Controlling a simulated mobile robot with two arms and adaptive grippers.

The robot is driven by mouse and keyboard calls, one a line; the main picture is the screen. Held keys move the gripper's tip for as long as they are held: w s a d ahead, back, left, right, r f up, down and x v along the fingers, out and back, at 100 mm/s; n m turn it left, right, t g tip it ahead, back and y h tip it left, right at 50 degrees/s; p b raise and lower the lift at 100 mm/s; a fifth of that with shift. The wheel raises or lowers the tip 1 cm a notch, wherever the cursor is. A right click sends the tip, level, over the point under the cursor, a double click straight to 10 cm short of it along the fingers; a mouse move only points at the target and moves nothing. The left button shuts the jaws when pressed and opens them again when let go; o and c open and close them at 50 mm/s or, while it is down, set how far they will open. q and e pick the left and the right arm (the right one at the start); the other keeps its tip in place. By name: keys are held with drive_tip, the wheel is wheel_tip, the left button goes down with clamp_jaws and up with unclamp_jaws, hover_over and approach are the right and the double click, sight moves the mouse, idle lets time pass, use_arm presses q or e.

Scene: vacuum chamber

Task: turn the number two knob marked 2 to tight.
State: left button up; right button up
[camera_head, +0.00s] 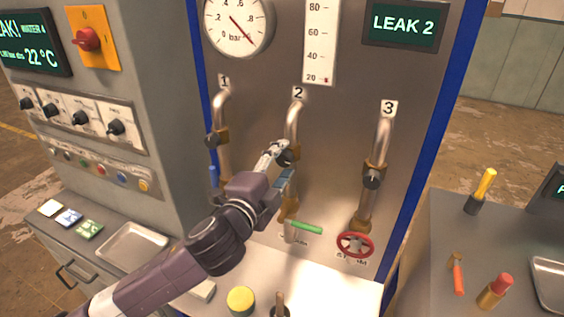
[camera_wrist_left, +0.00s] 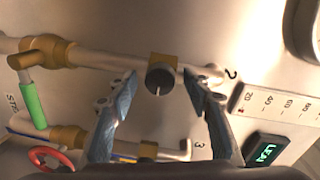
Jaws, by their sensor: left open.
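The number two knob is a small black round knob with a pale line on a brass fitting, on the metal pipe under the label 2 (camera_head: 298,93). In the left wrist view the knob (camera_wrist_left: 160,78) sits between the two fingers, near their tips, with a gap on both sides. My left gripper (camera_wrist_left: 162,80) is open around the knob. In the head view my left gripper (camera_head: 280,155) reaches the middle pipe and hides most of the knob. The sign above reads LEAK 2 (camera_head: 403,24). My right gripper is not in view.
Knob 1 (camera_head: 212,140) and knob 3 (camera_head: 373,180) sit on the neighbouring pipes. A green lever (camera_head: 306,227) and a red handwheel (camera_head: 356,244) are below. A pressure gauge (camera_head: 238,22) is above. Side counters hold a tray (camera_head: 132,243) and tools.

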use_arm(q)
drive_tip(key=v, duration=1.2)
drive_tip(key=shift+a, duration=0.1)
